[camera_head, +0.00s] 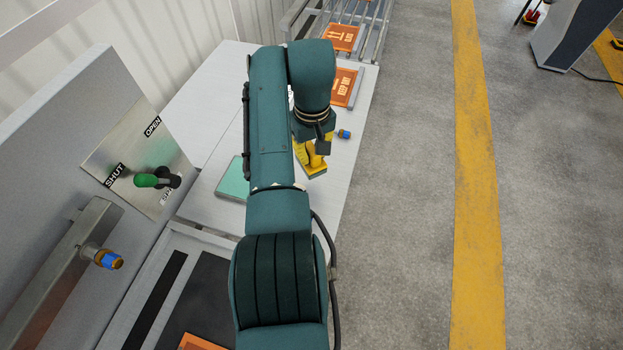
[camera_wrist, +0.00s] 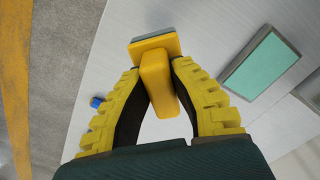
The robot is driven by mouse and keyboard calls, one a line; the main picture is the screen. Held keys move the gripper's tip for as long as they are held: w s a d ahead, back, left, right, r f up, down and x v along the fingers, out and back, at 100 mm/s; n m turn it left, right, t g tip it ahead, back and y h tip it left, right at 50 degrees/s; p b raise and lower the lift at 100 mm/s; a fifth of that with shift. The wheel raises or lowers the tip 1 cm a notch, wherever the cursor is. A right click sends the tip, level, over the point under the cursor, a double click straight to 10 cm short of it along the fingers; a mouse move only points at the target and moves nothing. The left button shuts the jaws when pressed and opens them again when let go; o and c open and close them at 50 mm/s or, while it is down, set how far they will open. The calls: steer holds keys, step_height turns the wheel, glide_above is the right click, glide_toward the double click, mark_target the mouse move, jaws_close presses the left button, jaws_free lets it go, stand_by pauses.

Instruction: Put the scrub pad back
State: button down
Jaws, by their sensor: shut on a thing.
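The scrub pad, with a yellow block handle (camera_wrist: 156,80) and a dark edge along its plate, is between my gripper's fingers in the wrist view. My gripper (camera_wrist: 160,90) has yellow ridged fingers with dark inner pads, shut on the handle. In the head view my gripper (camera_head: 309,152) and the yellow pad (camera_head: 315,170) are over the light table, partly hidden by my arm. I cannot tell whether the pad touches the table. A flat teal rectangle with a grey rim (camera_head: 232,181) lies on the table to the left; it also shows at right in the wrist view (camera_wrist: 261,65).
A small blue and orange piece (camera_head: 344,133) lies on the table right of my gripper. Orange marked plates (camera_head: 346,87) are at the far end. A green-knobbed lever (camera_head: 148,180) on an OPEN/SHUT panel and a blue-tipped knob (camera_head: 109,259) stand at left.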

step_height(320, 180, down, 8)
steer(key=shift+r+b, duration=0.15)
steer(key=shift+b, duration=0.9)
steer(key=shift+r, duration=0.1)
steer(key=c, duration=1.1)
jaws_free()
